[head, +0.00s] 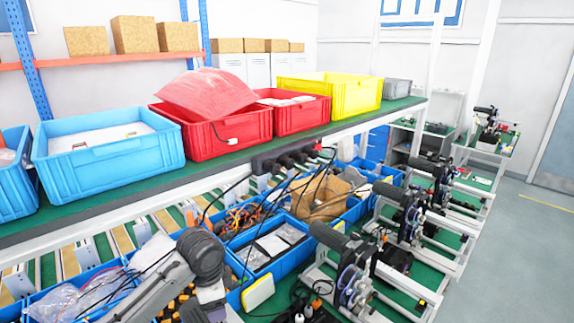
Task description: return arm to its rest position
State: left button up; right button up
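A grey arm-like body with a dark rounded joint (203,256) reaches in from the lower left of the head view, over the blue bins. It looks like part of my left arm, but I cannot make out a gripper on it. No part of my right arm or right gripper can be made out. I cannot see either gripper's fingers or anything held in them.
A shelf carries blue (105,160), red (215,135) and yellow (330,92) crates. Below it are blue bins (262,258) with cables and parts. Several black machines on metal frames (350,262) stand to the right. The grey floor (535,265) at far right is clear.

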pick_arm(q)
jog(key=s+d+r+n+t+h, duration=0.1)
jog(key=d+r+n+t, duration=0.1)
jog(key=r+t, duration=0.55)
jog(key=s+d+r+n+t+h, duration=0.1)
jog(key=s+d+r+n+t, duration=0.2)
jog(key=r, duration=0.7)
jog(key=s+a+f+n+g+y+p, duration=0.1)
jog(key=s+a+f+n, duration=0.25)
jog(key=s+f, duration=0.65)
jog(key=s+a+f+n+g+y+p, duration=0.15)
jog(key=s+a+f, duration=0.5)
jog(key=f, duration=0.65)
jog(key=s+f+g, duration=0.2)
jog(key=s+f, duration=0.5)
jog(key=s, duration=0.3)
jog(key=s+d+f+n+g, duration=0.1)
jog(key=s+f+g, duration=0.2)
jog(key=s+f, duration=0.3)
jog(key=s, duration=0.3)
jog(key=shift+s+d+f+h, duration=0.15)
jog(key=shift+s+f+h, duration=0.2)
jog(key=shift+f, duration=0.05)
